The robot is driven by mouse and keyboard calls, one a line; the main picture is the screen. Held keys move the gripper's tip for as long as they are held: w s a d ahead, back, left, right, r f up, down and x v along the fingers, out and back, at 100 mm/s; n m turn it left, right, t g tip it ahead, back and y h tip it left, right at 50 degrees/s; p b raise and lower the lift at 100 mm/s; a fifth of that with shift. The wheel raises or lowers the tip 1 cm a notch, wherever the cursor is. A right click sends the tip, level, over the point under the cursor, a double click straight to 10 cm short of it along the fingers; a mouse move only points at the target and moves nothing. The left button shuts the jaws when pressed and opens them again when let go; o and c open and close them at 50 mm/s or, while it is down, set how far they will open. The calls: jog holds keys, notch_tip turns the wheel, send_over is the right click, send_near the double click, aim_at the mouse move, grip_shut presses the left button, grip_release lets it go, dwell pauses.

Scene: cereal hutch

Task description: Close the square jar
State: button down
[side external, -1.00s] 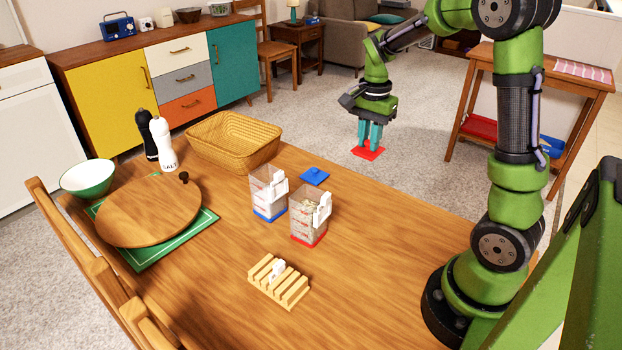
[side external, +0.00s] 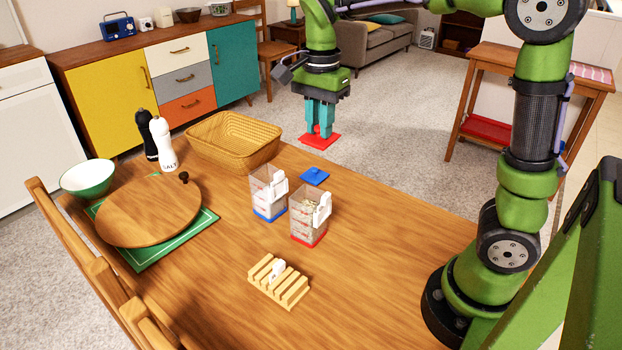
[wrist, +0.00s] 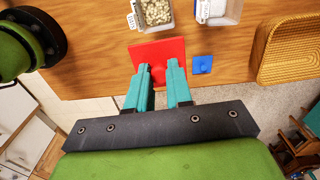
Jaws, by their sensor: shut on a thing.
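My gripper (side external: 319,130) is shut on a red square lid (side external: 321,142) and holds it in the air past the table's far edge in the side view. In the wrist view the red lid (wrist: 168,58) sits at my fingertips (wrist: 160,72). A clear square jar with a red base (side external: 308,217) stands open on the table, with pale pieces inside; it also shows in the wrist view (wrist: 156,14). Beside it stands a similar open clear jar with a blue base (side external: 266,193), holding something white. A blue square lid (side external: 314,176) lies flat on the table behind the jars.
A wicker basket (side external: 232,142) stands at the back edge. A wooden rack (side external: 279,282) is in front of the jars. A round board (side external: 148,212), a bowl (side external: 88,178) and two shakers (side external: 162,143) are at the left. The table right of the jars is bare.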

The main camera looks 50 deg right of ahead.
jog(key=a+f, duration=0.4)
jog(key=f, duration=0.6)
jog(key=shift+f, duration=0.25)
jog(key=shift+s+f, duration=0.1)
jog(key=shift+f, duration=0.35)
dwell(2.5)
jog(key=c, duration=0.9)
grip_release()
jog(key=shift+c, duration=0.2)
jog(key=shift+o, duration=0.5)
jog(key=shift+o, duration=1.1)
jog(key=shift+r, duration=0.1)
